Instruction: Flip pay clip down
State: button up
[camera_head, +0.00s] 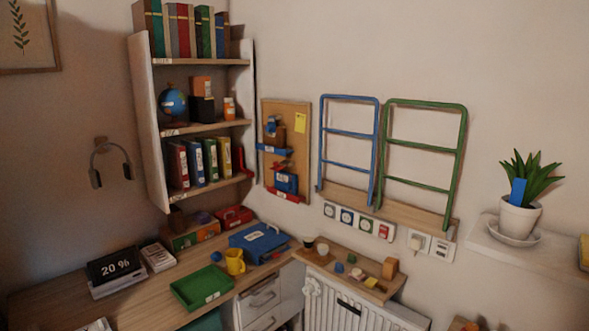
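A cork board (302,150) hangs on the wall right of the shelf. Small blue and red pieces are fixed to it: a blue piece (271,124) near the top, a blue strip (274,150) below it, a small red piece (282,165), a blue piece with a white label (286,182) and a red strip (285,196) near the bottom. Their labels are too small to read, so I cannot tell which is the pay clip or whether it is up or down. My gripper is not in view.
A wooden desk (140,303) holds a blue case (258,241), a yellow mug (235,262) and a green tray (201,287). A bookshelf (158,120) stands left of the board. Blue (349,132) and green (422,148) wall racks hang to its right.

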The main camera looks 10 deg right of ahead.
aim_at(277, 167)
jog(key=u, duration=0.15)
jog(key=i, duration=0.9)
jog(key=u, duration=1.6)
jog(key=i, duration=0.15)
jog(key=z, duration=0.75)
